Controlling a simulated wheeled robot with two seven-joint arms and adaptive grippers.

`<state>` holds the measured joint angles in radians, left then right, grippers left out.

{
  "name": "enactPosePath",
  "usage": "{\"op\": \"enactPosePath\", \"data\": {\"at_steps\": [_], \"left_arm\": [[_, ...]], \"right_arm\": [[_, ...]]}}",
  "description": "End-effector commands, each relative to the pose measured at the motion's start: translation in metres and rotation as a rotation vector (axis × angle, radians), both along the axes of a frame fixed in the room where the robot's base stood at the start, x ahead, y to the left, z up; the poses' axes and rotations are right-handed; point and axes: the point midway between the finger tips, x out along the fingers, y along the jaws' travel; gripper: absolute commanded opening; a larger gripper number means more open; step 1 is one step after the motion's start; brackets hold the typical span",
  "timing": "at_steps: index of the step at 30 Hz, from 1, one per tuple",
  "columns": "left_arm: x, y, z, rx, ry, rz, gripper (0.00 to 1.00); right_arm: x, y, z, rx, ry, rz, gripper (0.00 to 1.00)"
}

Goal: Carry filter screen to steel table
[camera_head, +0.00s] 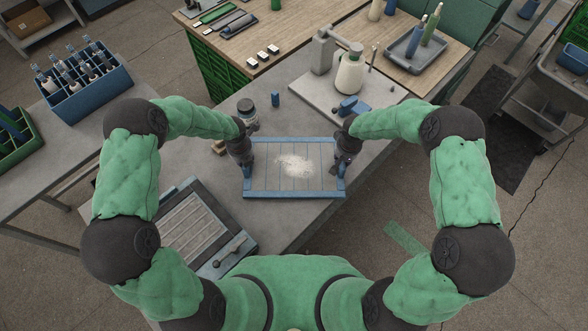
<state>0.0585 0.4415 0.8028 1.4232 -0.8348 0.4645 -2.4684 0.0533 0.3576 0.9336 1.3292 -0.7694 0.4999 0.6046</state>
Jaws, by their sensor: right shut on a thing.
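The filter screen (268,181) is a flat slatted panel in a blue frame, with a pale clump of lint in its middle. It lies roughly level over the grey steel table (285,225), near that table's right edge. I cannot tell whether it touches the tabletop. My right gripper (342,172) is shut on the right side of its frame. My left gripper (246,165) is at the left side of the frame; its fingers are dark and small, and I cannot see whether they are closed.
A dark housing (222,265) with a slatted panel and handle lies at lower left. A machine with a pale cone (349,75) stands beyond the screen. A blue crate of bobbins (90,98) is at left, a grey tray (402,52) at upper right. Floor is open at lower right.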

Motion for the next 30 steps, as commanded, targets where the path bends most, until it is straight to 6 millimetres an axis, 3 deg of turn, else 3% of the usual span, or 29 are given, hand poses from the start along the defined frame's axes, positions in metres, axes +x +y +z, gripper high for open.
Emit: {"op": "enactPosePath", "data": {"at_steps": [2,3,5,6,19,30], "left_arm": [[0.001,0.0,-0.004,-0.001,-0.002,0.0,0.0],[0.0,-0.001,-0.005,-0.001,0.0,0.0,0.3],[0.0,-0.001,-0.004,-0.001,0.0,0.0,0.47],[0.0,-0.001,-0.004,-0.001,0.0,0.0,0.51],[0.0,0.0,0.004,0.0,-0.002,0.0,0.51],[-0.007,0.0,0.071,0.0,-0.004,0.0,0.51]], "right_arm": [[0.001,0.0,-0.004,0.001,-0.002,0.0,0.0],[0.0,0.001,-0.006,0.001,0.0,0.0,0.3],[0.0,0.001,-0.004,0.001,0.0,0.001,0.47],[0.0,0.001,-0.004,0.001,0.0,0.0,0.51],[0.0,0.0,-0.004,0.0,0.0,0.0,0.51],[0.0,0.0,-0.004,0.0,0.0,0.0,0.51]]}}
